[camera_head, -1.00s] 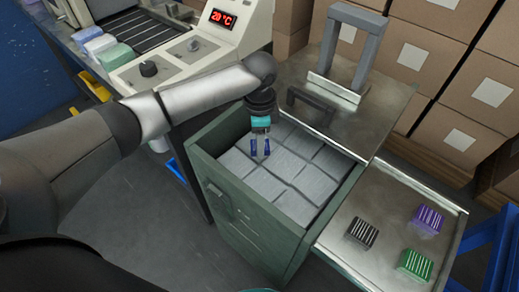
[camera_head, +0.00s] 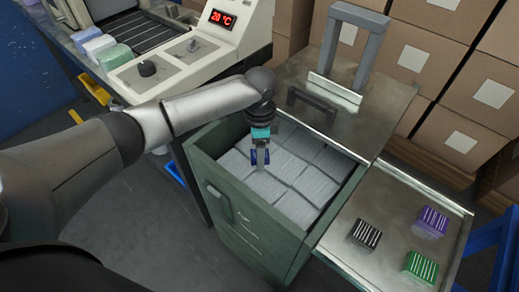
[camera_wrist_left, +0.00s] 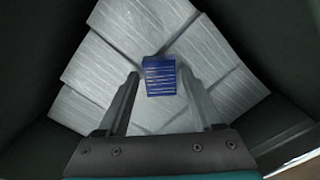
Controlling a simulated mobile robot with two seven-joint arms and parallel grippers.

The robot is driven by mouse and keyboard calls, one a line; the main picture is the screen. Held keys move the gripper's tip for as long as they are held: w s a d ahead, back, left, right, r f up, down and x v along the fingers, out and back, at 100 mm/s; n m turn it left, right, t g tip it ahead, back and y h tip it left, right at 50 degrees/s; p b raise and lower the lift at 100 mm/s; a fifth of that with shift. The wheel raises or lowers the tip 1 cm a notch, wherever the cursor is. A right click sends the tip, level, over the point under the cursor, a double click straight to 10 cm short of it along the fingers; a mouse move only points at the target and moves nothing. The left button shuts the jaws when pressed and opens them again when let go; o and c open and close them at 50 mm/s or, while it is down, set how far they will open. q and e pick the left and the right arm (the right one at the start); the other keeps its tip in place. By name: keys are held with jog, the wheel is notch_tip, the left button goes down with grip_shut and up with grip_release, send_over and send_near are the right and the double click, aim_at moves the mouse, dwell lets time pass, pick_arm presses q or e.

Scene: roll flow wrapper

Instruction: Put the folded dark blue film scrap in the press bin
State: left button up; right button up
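The folded dark blue film scrap (camera_wrist_left: 160,75) sits between the fingertips of my left gripper (camera_wrist_left: 159,80) in the left wrist view. In the head view, the scrap (camera_head: 254,157) shows beside the near finger of my left gripper (camera_head: 260,163). Grey textured blocks (camera_head: 289,170) fill the bin floor beneath the scrap. The exact gap between scrap and blocks is hard to tell. My right gripper is not in view.
A metal tray (camera_head: 396,214) right of the bin holds black (camera_head: 365,234), green (camera_head: 420,267) and purple (camera_head: 432,221) folded pieces. A metal lid plate with a handle (camera_head: 311,107) lies behind the bin. The wrapper machine (camera_head: 200,50) stands at the back left, boxes (camera_head: 425,60) behind.

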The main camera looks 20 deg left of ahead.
pick_arm(q)
jog(key=shift+o, duration=0.5)
jog(key=shift+r, duration=0.5)
notch_tip(320, 180, up, 11)
jog(key=p, duration=0.5)
jog(key=shift+r, duration=0.2)
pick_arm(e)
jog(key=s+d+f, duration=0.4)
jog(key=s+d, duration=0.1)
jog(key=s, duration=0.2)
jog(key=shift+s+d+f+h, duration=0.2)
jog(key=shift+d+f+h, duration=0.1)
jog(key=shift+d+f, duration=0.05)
